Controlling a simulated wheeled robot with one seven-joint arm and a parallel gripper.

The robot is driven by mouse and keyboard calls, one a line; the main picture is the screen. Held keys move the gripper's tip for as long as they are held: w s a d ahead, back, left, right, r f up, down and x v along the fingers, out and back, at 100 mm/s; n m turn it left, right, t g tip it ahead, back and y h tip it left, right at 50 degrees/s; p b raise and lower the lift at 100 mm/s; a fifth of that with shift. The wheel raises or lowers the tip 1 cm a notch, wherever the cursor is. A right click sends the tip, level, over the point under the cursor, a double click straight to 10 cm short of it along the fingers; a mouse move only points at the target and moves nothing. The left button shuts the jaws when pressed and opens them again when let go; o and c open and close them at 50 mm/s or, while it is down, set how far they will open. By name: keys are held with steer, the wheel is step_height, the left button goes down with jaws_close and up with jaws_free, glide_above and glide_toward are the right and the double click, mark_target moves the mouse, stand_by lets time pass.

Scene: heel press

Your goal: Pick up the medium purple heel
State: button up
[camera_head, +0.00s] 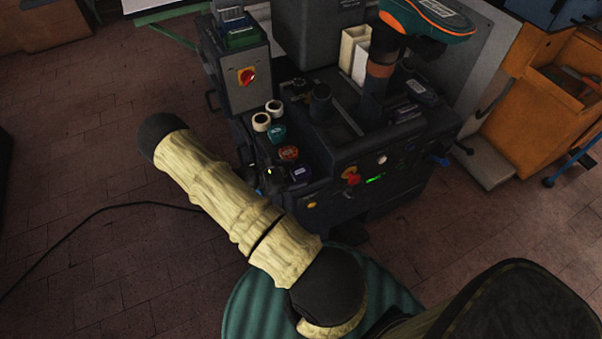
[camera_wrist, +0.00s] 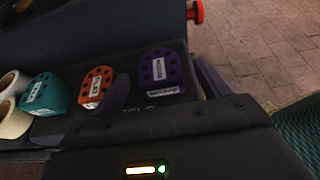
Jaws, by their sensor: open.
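The purple heel (camera_wrist: 160,68) is a dark purple block with round holes on top and white labels. It lies on the dark press shelf, and it also shows in the head view (camera_head: 300,172) at the shelf's near end. My gripper (camera_wrist: 163,84) is open in the wrist view, one dark finger to each side of the heel's near part. No hold on the heel shows. Whether the fingers touch it or hover above it, I cannot tell. In the head view my forearm covers most of the gripper.
An orange heel (camera_wrist: 97,87) sits just left of the purple one, close to the left finger. A teal heel (camera_wrist: 42,95) and cream rolls (camera_wrist: 12,120) stand further left. A red knob (camera_wrist: 196,12) is on the machine (camera_head: 410,140). An orange cabinet (camera_head: 520,120) stands at right.

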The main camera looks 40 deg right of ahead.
mark_target(300, 171)
steer(key=x, duration=0.3)
steer(key=shift+d, duration=0.3)
steer(key=c, duration=1.1)
steer(key=shift+r, duration=0.15)
step_height(300, 171, up, 10)
steer(key=shift+f+p, duration=0.1)
steer(key=shift+p, duration=0.35)
